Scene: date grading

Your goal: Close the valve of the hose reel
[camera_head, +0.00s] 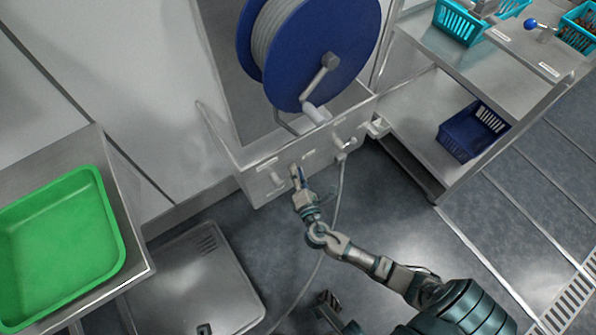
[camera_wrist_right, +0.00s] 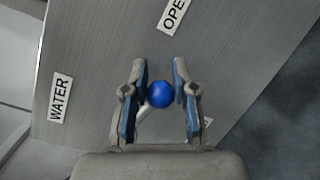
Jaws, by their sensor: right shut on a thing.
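The hose reel (camera_head: 345,50) has blue discs, grey hose and a crank, and hangs above a metal panel (camera_head: 235,155). My right gripper (camera_head: 297,178) is at the front of this panel. In the right wrist view, its two fingers (camera_wrist_right: 160,92) are shut on a round blue knob (camera_wrist_right: 161,94), the valve handle's end. The handle's stem is mostly hidden behind the knob and fingers. A "WATER" label (camera_wrist_right: 60,97) and a partly cut "OPEN" label (camera_wrist_right: 173,15) are on the panel. What looks like my left gripper (camera_head: 327,300) shows at the bottom, its fingers unclear.
A green tray (camera_head: 112,225) lies on a metal table at left. A metal shelf unit (camera_head: 405,105) at right holds a dark blue crate (camera_head: 452,145) and turquoise baskets (camera_head: 458,22). A thin hose (camera_head: 335,205) hangs down to the floor. A floor drain plate (camera_head: 190,285) lies at lower left.

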